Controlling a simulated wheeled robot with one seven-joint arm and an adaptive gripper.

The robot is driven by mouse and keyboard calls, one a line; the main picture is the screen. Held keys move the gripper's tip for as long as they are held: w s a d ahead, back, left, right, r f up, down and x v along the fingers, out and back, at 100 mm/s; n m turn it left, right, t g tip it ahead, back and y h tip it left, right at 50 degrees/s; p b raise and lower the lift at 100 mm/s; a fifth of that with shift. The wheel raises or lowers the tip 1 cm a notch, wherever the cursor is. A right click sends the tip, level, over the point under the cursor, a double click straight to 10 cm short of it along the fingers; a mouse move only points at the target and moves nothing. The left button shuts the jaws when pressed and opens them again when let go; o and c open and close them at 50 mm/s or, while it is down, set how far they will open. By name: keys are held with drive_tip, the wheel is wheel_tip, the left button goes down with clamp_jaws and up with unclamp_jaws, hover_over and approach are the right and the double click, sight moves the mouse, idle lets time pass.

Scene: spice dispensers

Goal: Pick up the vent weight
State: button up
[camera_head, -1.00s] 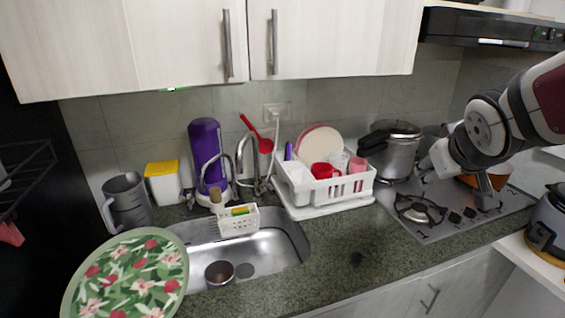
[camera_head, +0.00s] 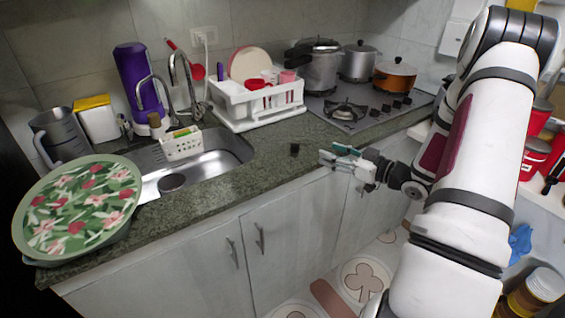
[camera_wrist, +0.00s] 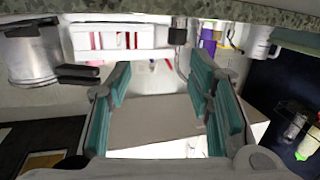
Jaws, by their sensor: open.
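A small dark piece, which looks like the vent weight (camera_head: 294,149), stands on the bare granite counter between the dish rack and the front edge. A small dark block, apparently the same piece, shows in the wrist view (camera_wrist: 178,36), upside down near the top and beyond the fingers. My gripper (camera_head: 340,155) is to the right of it, near the counter's front edge, pointing left toward it. Its teal finger pads (camera_wrist: 160,80) are wide apart with nothing between them. The gripper and the piece are apart.
A white dish rack (camera_head: 262,113) stands behind the piece. The sink (camera_head: 212,160) and a floral tray (camera_head: 78,205) are to the left. The stove (camera_head: 352,113) with pots (camera_head: 322,75) is behind on the right. The counter around the piece is clear.

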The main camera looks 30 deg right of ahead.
sight(296, 144)
drive_tip(key=shift+t+y, duration=0.4)
drive_tip(key=shift+y, duration=0.1)
drive_tip(key=x, duration=0.4)
drive_tip(key=a+x, duration=0.1)
drive_tip(key=x, duration=0.3)
drive_tip(key=a+f+x, duration=0.1)
drive_tip(key=x, duration=0.3)
drive_tip(key=shift+s+b, duration=0.3)
drive_tip(key=shift+b, duration=0.05)
clamp_jaws()
